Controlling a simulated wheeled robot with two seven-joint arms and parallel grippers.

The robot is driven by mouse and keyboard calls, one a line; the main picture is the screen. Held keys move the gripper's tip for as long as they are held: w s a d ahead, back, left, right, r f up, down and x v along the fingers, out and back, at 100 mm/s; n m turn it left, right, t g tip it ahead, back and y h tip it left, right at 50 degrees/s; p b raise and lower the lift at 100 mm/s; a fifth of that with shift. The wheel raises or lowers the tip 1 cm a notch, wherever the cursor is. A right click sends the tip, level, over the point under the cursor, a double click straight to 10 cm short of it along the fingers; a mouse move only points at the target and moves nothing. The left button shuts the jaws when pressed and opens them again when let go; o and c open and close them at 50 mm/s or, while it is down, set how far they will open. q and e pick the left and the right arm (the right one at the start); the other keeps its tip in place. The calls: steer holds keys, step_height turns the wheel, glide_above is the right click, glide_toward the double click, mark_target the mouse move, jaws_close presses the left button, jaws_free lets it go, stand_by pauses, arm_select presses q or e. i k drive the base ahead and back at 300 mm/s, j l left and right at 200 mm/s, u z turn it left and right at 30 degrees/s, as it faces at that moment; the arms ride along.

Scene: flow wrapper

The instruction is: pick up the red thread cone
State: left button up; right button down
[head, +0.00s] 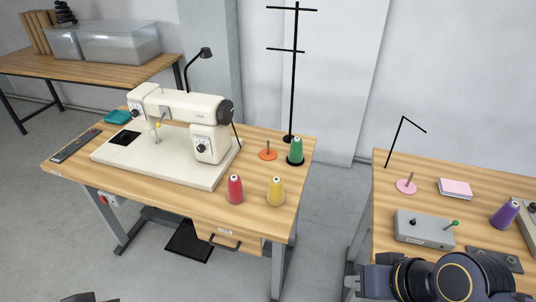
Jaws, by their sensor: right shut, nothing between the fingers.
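The red thread cone (235,190) stands upright near the front edge of the sewing table, in front of the sewing machine's base and left of a yellow cone (276,192). My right gripper (358,281) is at the bottom right, in front of the right-hand table. It is shut and empty, well to the right of the red cone and apart from it. A dark part of what looks like my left gripper (90,298) just shows at the bottom edge on the left; its fingers are mostly cut off.
The cream sewing machine (180,108) stands behind the red cone. A green cone (295,151) stands by the orange spool holder (268,154) and a tall black thread stand (293,80). The right-hand table holds a grey box (424,229) and a purple cone (504,214). Floor shows between the tables.

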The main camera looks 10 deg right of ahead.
mark_target(236, 195)
steer(key=i+j+z, duration=0.3)
steer(key=j, duration=0.25)
steer(key=i+j+z, duration=0.3)
steer(key=j, duration=0.35)
steer(key=i+j+z, duration=0.35)
steer(key=j, duration=0.35)
